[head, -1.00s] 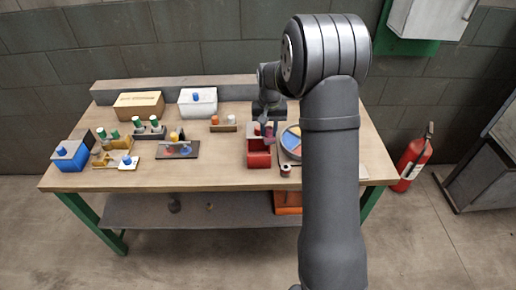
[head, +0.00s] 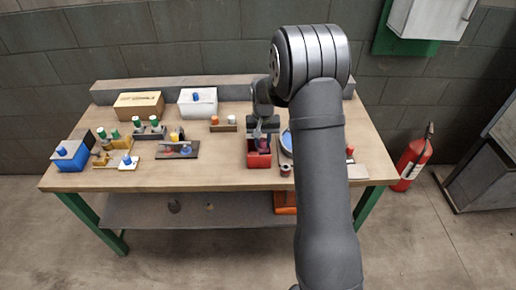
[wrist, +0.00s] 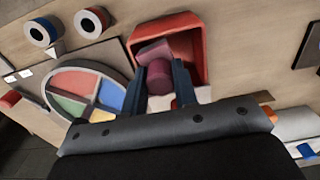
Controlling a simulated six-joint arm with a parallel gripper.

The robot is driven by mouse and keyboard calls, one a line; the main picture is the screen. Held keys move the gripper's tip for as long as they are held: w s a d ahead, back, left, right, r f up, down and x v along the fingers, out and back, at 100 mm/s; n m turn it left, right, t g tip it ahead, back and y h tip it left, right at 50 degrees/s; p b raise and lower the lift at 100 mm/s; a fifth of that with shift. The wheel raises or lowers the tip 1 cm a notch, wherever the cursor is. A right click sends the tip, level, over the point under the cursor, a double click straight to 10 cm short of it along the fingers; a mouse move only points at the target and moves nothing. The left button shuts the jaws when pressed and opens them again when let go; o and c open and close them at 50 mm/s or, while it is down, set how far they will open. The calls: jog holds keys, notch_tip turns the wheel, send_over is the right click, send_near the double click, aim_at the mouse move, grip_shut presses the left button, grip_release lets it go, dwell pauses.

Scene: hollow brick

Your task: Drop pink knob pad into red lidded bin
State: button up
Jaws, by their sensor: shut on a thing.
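The pink knob pad (wrist: 157,72) is held between the two fingers of my gripper (wrist: 160,90) in the wrist view. In the head view the pad (head: 262,144) shows as a dark pink patch at the red bin. The red bin (head: 259,161) stands open near the right front of the bench. In the wrist view the bin's red wall (wrist: 196,38) lies behind and around the pad, which overlaps its opening. I cannot tell how deep the pad sits. In the head view my gripper (head: 263,131) is above the bin, its fingertips partly hidden.
A round sectioned tray (wrist: 80,80) lies beside the bin, partly hidden by my arm in the head view. Two spools (wrist: 40,33) lie near it. A white lidded box (head: 198,103), a blue box (head: 70,155) and several small knobbed pieces stand to the left.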

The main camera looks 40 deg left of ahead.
jog(key=o, duration=1)
notch_tip(320, 180, up, 18)
jog(key=shift+f, duration=0.25)
